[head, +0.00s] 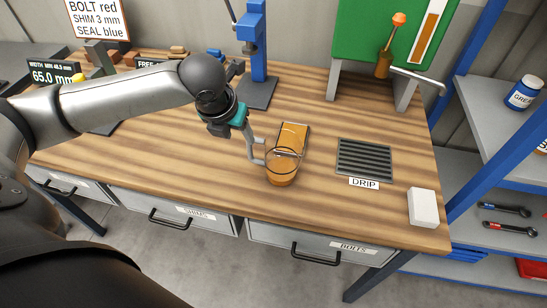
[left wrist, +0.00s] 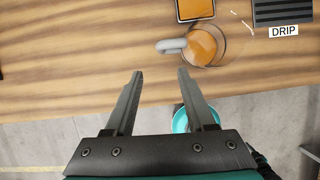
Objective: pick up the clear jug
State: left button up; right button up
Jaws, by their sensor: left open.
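The clear jug (head: 283,168) stands upright near the front middle of the wooden bench and holds orange liquid in its lower part. In the left wrist view the jug (left wrist: 208,46) is seen from above, its grey handle (left wrist: 172,45) pointing left. My left gripper (head: 254,150) is open beside the jug's handle side. In the left wrist view its two fingers (left wrist: 160,76) are apart with bare bench between them, and the handle appears beyond the fingertips. Whether a finger touches the handle cannot be told. My right gripper is not in view.
A dark-edged orange panel (head: 295,136) lies just behind the jug. The DRIP grate (head: 365,160) is to its right, with a white block (head: 423,207) farther right. A blue press (head: 258,80) stands behind. The bench front left of the jug is clear.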

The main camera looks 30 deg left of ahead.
aim_at(248, 150)
pick_arm(q)
jog(key=b+x, duration=0.2)
jog(key=x, duration=1.1)
jog(key=shift+w+f, duration=0.15)
jog(key=shift+f, duration=0.25)
grip_shut()
jog(key=shift+r, duration=0.1)
dwell(0.8)
